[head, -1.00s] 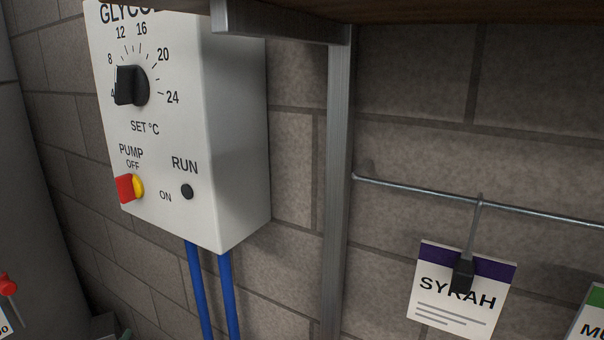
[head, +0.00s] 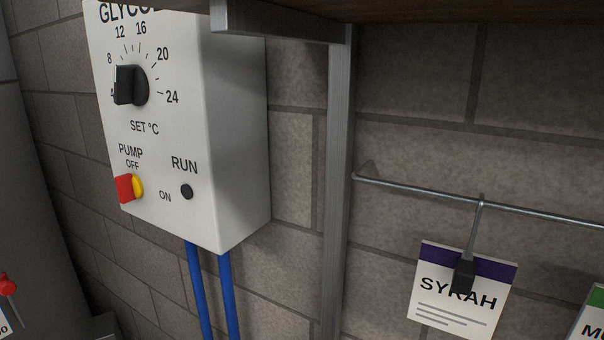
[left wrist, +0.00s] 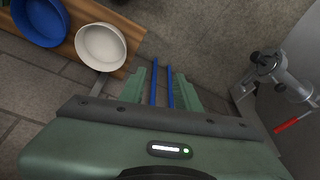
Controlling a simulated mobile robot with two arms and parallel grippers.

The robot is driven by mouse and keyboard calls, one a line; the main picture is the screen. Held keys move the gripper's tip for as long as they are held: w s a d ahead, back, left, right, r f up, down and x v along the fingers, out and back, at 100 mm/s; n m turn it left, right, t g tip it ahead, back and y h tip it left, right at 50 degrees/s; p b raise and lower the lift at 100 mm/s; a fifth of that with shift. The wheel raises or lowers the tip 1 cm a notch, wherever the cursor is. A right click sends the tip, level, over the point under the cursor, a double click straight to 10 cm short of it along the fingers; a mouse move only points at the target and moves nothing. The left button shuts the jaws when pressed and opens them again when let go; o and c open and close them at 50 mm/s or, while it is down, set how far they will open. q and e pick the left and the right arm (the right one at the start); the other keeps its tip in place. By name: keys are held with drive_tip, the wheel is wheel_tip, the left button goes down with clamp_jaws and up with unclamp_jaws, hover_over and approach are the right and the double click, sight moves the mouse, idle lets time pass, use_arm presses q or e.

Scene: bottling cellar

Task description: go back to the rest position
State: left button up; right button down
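My left gripper (left wrist: 162,73) shows in the left wrist view. Its two green fingers are apart with nothing held between them. Two blue hoses (left wrist: 154,84) show in the gap, beyond the fingers. Neither gripper shows in the head view now. My right gripper is in no view.
A white glycol control box (head: 237,130) with a black knob (head: 130,86) and red-yellow switch (head: 128,188) hangs on the wall. A Syrah card (head: 455,300) hangs from a rod (head: 420,188). In the wrist view are a white bowl (left wrist: 100,46), blue bowl (left wrist: 40,20) and red-handled valve (left wrist: 268,68).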

use_arm(q)
wheel_tip(320, 180, down, 13)
drive_tip(key=s, duration=0.3)
drive_tip(key=s+a+f+g, duration=0.2)
drive_tip(key=s+a+f, duration=0.1)
drive_tip(key=s+f, duration=1.4)
drive_tip(key=shift+a+f, duration=0.15)
drive_tip(key=shift+f, duration=0.3)
